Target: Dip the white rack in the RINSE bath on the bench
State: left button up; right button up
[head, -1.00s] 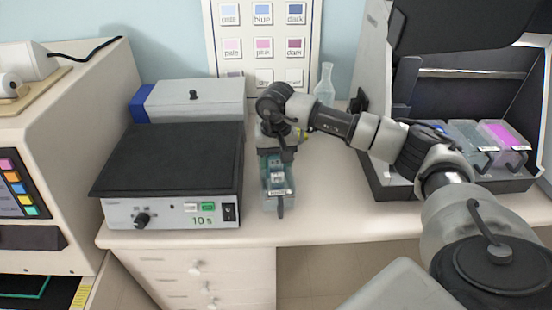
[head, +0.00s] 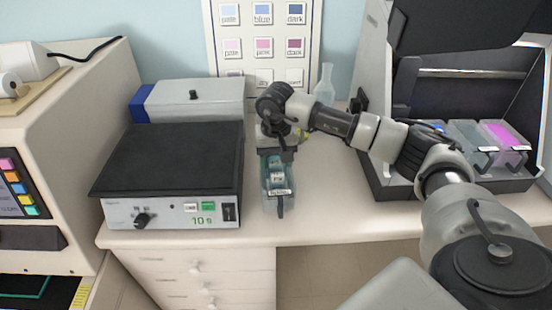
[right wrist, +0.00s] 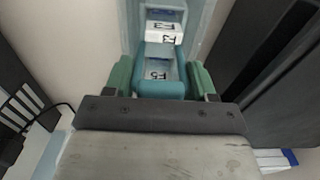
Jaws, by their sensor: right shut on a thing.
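The RINSE bath (head: 281,206) is a narrow, clear bluish tub with a white label and a dark front handle. It stands on the bench, right of the black-topped box. My right gripper (head: 279,152) points down at the bath's back end, and its green fingers show in the right wrist view (right wrist: 162,80). It is shut on the rack (right wrist: 162,88), which looks teal here rather than white and carries white-ended labelled slides (right wrist: 163,34). The rack (head: 276,172) appears inside the bath's outline; its depth cannot be told. My left gripper is not in view.
The black-topped box (head: 170,160) with a "10 s" display stands close on the left. A dark tray (head: 385,187) with several baths is on the right. The bench is clear right of the RINSE bath.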

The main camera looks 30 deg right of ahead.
notch_tip(320, 180, up, 10)
jog(key=p, duration=0.5)
jog(key=shift+r+p, duration=0.25)
jog(key=shift+p, duration=0.15)
